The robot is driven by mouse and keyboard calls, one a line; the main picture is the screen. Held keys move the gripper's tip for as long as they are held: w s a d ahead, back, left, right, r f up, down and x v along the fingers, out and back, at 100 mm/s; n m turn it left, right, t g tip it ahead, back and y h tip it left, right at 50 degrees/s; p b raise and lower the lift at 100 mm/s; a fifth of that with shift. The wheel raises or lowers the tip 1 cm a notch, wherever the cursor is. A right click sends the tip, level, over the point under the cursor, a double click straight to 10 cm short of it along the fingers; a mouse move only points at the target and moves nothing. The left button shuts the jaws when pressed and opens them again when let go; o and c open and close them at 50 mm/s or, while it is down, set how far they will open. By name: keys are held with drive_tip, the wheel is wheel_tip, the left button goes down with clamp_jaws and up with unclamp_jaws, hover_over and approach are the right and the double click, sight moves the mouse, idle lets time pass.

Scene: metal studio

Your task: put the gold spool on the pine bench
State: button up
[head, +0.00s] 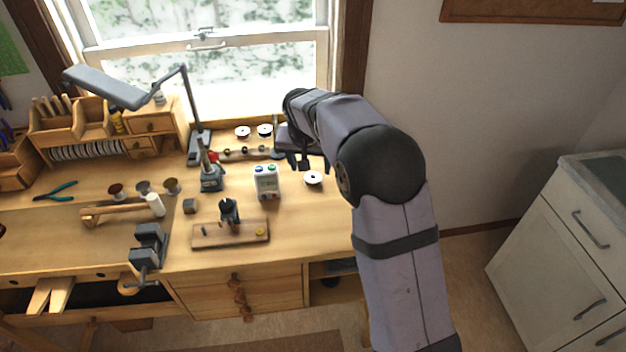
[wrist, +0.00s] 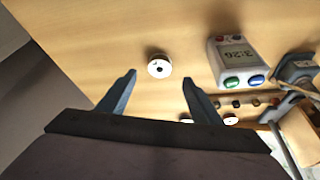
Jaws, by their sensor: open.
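A spool (head: 313,178) with a white round top and a dark centre hole lies on the pale wooden bench (head: 320,225), right of the timer. It also shows in the wrist view (wrist: 159,67), just beyond and between my fingertips; its winding is mostly hidden, so I cannot tell whether it is gold. My gripper (wrist: 158,82) is open and empty, with its fingers apart on either side of the view. In the head view my gripper (head: 305,165) hangs above the bench, close to that spool. Two similar white-topped spools (head: 243,131) (head: 265,130) stand by the window.
A white timer (head: 267,182) with coloured buttons stands left of the spool. A row of small dark pieces (head: 245,152) lies behind it. A wooden board (head: 205,238) with a small holder, a vise (head: 148,245) and a grey lamp (head: 198,150) stand farther left. The bench's front right is clear.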

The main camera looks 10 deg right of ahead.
sight(312, 179)
drive_tip(key=shift+f, duration=0.1)
drive_tip(key=shift+p+x, duration=2.1)
drive_tip(key=shift+x, duration=1.45)
drive_tip(key=shift+w+d, duration=0.1)
drive_tip(key=shift+w, duration=0.05)
drive_tip(key=c, duration=1.2)
drive_tip(key=shift+c, duration=0.2)
wheel_tip(312, 179, up, 10)
drive_tip(key=b, duration=0.3)
